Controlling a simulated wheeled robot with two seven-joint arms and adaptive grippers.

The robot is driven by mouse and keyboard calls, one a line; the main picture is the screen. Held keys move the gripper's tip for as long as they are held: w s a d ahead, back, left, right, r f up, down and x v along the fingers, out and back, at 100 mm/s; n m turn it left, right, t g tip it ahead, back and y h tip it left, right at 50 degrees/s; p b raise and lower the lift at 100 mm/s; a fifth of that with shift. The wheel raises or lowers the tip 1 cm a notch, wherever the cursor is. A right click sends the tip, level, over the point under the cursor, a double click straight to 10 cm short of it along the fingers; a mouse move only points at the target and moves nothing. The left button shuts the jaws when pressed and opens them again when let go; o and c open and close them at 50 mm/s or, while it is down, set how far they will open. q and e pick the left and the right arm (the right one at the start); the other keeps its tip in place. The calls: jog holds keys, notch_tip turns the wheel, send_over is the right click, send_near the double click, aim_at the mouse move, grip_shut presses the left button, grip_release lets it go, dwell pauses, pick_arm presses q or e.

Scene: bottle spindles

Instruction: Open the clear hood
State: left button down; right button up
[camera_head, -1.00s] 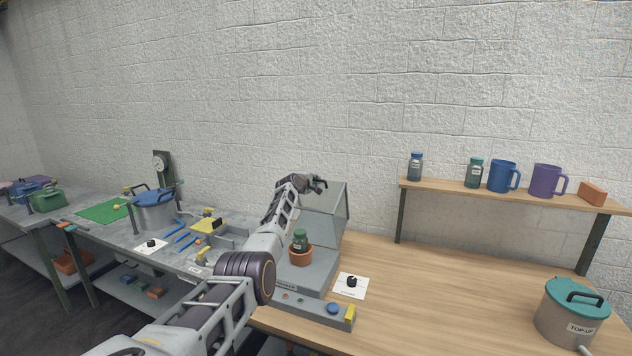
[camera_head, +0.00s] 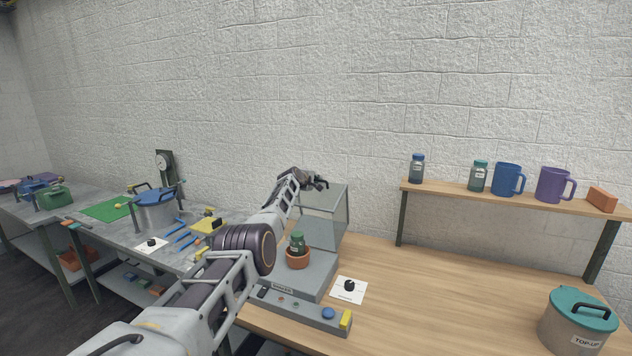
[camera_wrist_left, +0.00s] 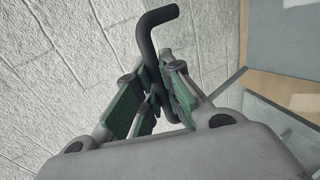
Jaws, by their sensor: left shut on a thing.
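The clear hood (camera_head: 332,222) stands tilted up at the back of a grey machine base (camera_head: 307,277), against the wall side. My left gripper (camera_head: 320,184) is at the hood's top edge. In the left wrist view the gripper (camera_wrist_left: 152,100) is shut on a dark bent handle (camera_wrist_left: 157,25), and a clear panel of the hood (camera_wrist_left: 262,118) shows at the right. On the base, a green bottle (camera_head: 297,243) stands in an orange-brown cup (camera_head: 298,259), uncovered by the hood. My right gripper is not in view.
A black knob on a white card (camera_head: 348,287) is right of the base. A lidded grey pot (camera_head: 577,322) stands at the right. A wall shelf (camera_head: 500,198) holds bottles, mugs and a brick. The wooden table (camera_head: 440,290) between is mostly clear.

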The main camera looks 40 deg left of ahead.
pick_arm(q)
jog(key=shift+r, duration=0.15)
jog(key=c, duration=1.5)
grip_release()
jog(key=shift+s+a, duration=0.1)
jog(key=shift+s, duration=0.45)
jog(key=shift+s+d+r, duration=0.2)
jog(key=shift+s+d, duration=0.05)
jog(key=shift+s, duration=0.2)
jog(key=shift+s+d+r, duration=0.1)
jog(key=shift+s+d, duration=0.05)
jog(key=shift+s, duration=0.05)
jog(key=shift+v, duration=4.75)
